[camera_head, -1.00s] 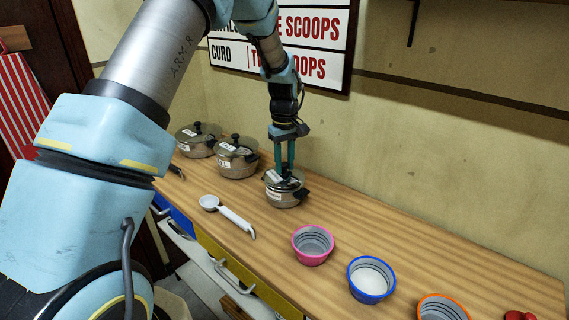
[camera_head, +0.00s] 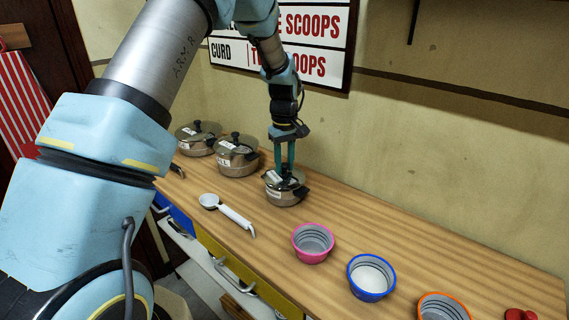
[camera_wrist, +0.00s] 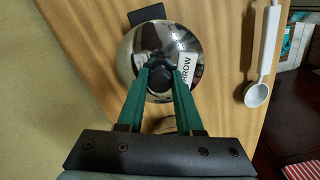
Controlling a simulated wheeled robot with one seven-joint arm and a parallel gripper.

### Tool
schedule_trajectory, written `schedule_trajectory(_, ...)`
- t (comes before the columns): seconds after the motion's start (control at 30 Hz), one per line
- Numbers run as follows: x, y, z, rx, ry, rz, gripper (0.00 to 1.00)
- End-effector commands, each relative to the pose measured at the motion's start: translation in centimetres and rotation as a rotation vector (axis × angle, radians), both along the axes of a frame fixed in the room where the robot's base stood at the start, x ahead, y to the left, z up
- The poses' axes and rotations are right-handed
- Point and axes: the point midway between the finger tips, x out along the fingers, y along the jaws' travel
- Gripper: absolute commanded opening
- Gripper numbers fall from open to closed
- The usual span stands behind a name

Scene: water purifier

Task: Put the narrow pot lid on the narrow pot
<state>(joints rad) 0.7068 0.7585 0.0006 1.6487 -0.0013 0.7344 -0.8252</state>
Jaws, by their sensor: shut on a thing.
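The narrow pot lid (camera_wrist: 155,40) is shiny metal with a dark knob (camera_wrist: 160,78) and a white label ending in "RROW" in the wrist view. My gripper (camera_wrist: 161,72) has its green fingers closed on the two sides of that knob. In the head view the narrow pot (camera_head: 283,198) stands upright on the wooden counter, with the lid at its top. My gripper (camera_head: 285,170) points straight down over it. The lid looks about level and centred on the pot. I cannot tell whether it rests fully on the rim. The wrist view hides most of the pot under the lid.
Two other lidded pots (camera_head: 237,160) (camera_head: 197,140) stand to the left along the wall. A white scoop (camera_head: 235,217) lies in front. Pink (camera_head: 313,256), blue (camera_head: 371,292) and orange (camera_head: 442,312) bowls line the counter's front right. The counter right of the pot is clear.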

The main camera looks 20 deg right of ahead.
Motion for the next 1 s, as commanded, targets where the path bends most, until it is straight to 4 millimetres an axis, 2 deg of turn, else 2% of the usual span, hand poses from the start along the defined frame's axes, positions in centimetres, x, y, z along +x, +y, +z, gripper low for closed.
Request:
schedule_trajectory(0.2, 0.0, 0.0, -0.5, 0.000, 0.000, 0.000, 0.00)
schedule_trajectory(0.23, 0.0, 0.0, -0.4, 0.000, 0.000, 0.000, 0.37)
schedule_trajectory(0.33, 0.0, 0.0, -0.4, 0.000, 0.000, 0.000, 0.47)
schedule_trajectory(0.67, 0.0, 0.0, -0.1, 0.000, 0.000, 0.000, 0.47)
schedule_trajectory(1.0, 0.0, 0.0, 2.4, -0.001, -0.001, -0.001, 0.47)
